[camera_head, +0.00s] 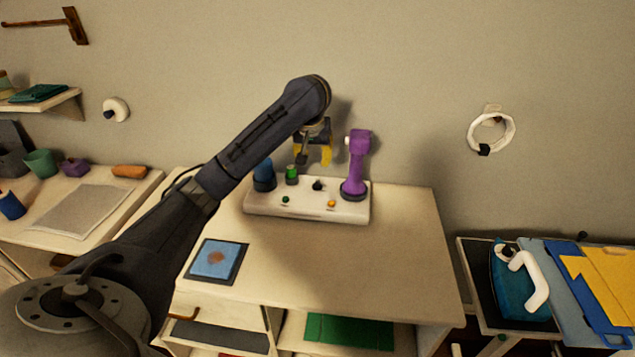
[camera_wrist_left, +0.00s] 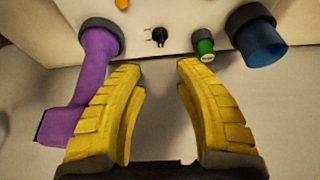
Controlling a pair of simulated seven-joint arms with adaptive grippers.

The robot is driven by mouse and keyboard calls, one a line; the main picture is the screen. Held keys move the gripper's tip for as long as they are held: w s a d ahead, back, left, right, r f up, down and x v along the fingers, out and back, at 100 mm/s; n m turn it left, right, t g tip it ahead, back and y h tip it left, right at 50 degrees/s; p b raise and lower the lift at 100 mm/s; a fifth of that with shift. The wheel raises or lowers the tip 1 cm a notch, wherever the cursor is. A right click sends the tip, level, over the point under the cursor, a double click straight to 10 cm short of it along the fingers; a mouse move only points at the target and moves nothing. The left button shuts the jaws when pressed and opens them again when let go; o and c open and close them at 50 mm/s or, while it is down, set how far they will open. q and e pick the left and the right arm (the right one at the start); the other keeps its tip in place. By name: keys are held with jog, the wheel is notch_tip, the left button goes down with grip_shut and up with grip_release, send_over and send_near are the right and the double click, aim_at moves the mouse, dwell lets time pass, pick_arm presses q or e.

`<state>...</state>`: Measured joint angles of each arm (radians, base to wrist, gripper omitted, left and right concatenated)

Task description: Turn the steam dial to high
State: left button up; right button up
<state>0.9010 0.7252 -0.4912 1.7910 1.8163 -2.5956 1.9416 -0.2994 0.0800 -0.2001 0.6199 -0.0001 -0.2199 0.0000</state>
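A white control panel (camera_head: 305,209) lies on the table. A small black knob with a pointer (camera_head: 318,185) is in its middle; nothing legible marks it as the steam dial. It shows in the left wrist view (camera_wrist_left: 159,36) ahead of the fingers, centred between them. My left gripper (camera_head: 313,157) is above the panel's back part, its yellow fingers apart and empty (camera_wrist_left: 158,68). They do not appear to touch the knob. My right gripper is out of view.
On the panel, a purple lever (camera_head: 357,160) stands right of the black knob; a green knob (camera_head: 292,175) and a blue cylinder (camera_head: 264,175) stand left. A teal iron (camera_head: 515,285) is at right.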

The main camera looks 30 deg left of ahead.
aim_at(317, 182)
pick_arm(q)
jog(key=x, duration=1.3)
jog(key=shift+f, duration=0.4)
grip_shut()
